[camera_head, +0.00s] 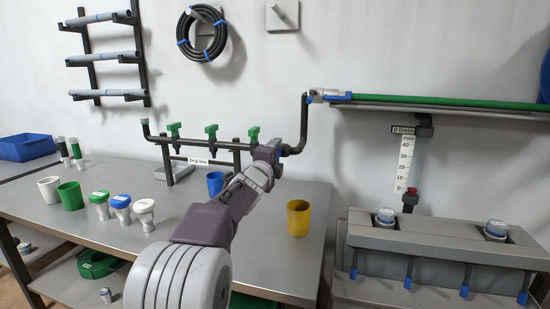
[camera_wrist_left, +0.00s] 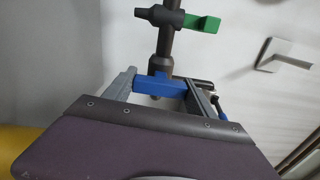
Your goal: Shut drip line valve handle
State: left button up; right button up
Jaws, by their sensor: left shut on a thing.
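The dark manifold pipe (camera_head: 233,146) runs along the back of the steel table, with a small label reading "Drip line" (camera_head: 197,161) below it. Three green valve handles (camera_head: 211,131) stand up along it. My left gripper (camera_head: 271,160) is at the pipe's right end, near the elbow. In the left wrist view my left gripper (camera_wrist_left: 165,88) is shut on a blue handle (camera_wrist_left: 158,86). The handle lies crosswise to the dark pipe (camera_wrist_left: 163,48) there. A green handle (camera_wrist_left: 203,25) sticks out farther along the pipe. My right gripper is not in view.
A yellow cup (camera_head: 298,218) stands right of my left arm, and a blue cup (camera_head: 214,183) stands behind it. Green, blue and white capped pieces (camera_head: 121,206) stand at left. A flow gauge (camera_head: 405,165) and a grey box (camera_head: 430,242) are at right.

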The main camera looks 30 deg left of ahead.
pick_arm(q)
jog(key=shift+f, duration=0.1)
jog(key=o, duration=1.4)
jog(key=shift+c, duration=0.2)
jog(key=v, duration=0.9)
